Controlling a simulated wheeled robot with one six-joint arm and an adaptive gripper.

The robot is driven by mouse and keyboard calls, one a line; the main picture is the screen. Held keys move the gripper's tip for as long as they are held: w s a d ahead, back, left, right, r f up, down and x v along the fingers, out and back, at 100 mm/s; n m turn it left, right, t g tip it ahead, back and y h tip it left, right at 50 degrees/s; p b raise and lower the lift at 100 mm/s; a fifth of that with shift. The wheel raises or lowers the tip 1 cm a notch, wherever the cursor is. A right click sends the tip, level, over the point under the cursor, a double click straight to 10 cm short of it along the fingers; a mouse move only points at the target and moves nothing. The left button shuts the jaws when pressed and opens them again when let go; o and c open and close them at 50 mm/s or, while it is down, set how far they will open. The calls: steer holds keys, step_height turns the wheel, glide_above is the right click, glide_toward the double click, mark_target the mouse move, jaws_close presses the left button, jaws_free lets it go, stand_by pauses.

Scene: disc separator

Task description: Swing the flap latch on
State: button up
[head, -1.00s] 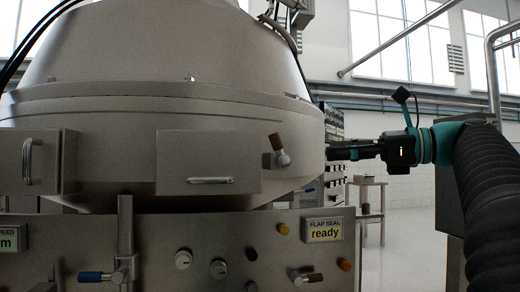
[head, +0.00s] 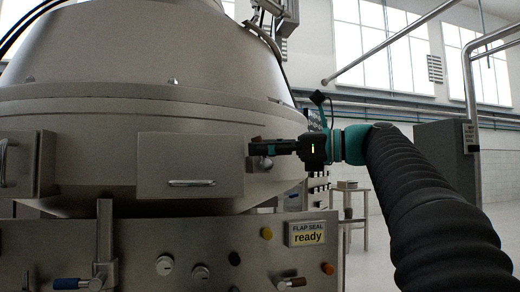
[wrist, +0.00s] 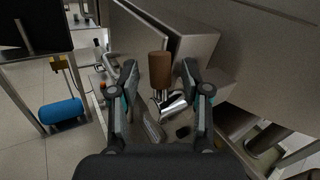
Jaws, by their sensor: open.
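The flap latch has a brown grip (wrist: 160,70) on a shiny metal pivot (wrist: 172,102). In the wrist view the grip stands upright between the two fingers of my gripper (wrist: 160,78), with gaps on both sides. My gripper is open. In the head view my gripper (head: 256,148) reaches in from the right and hides the brown grip; part of the latch's metal pivot (head: 262,164) shows just below the fingers. The steel flap (head: 190,155) with a bar handle is left of the latch. The flap seal display (head: 307,233) reads "ready".
The large steel separator bowl (head: 130,75) rises behind the flap. Below is a control panel (head: 215,235) with knobs and levers. In the wrist view a blue cylinder (wrist: 62,110) lies at left.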

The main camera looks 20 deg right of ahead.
steer(key=shift+w+a, duration=0.3)
steer(key=shift+a, duration=0.15)
jaws_close()
steer(key=shift+a+r+p, duration=0.1)
steer(key=shift+r+p, duration=0.05)
steer(key=shift+p, duration=0.4)
steer(key=shift+a+f+n+g+h+p, duration=0.1)
steer(key=shift+f+n+g+h+p, duration=0.2)
steer(key=shift+h, duration=0.2)
jaws_free()
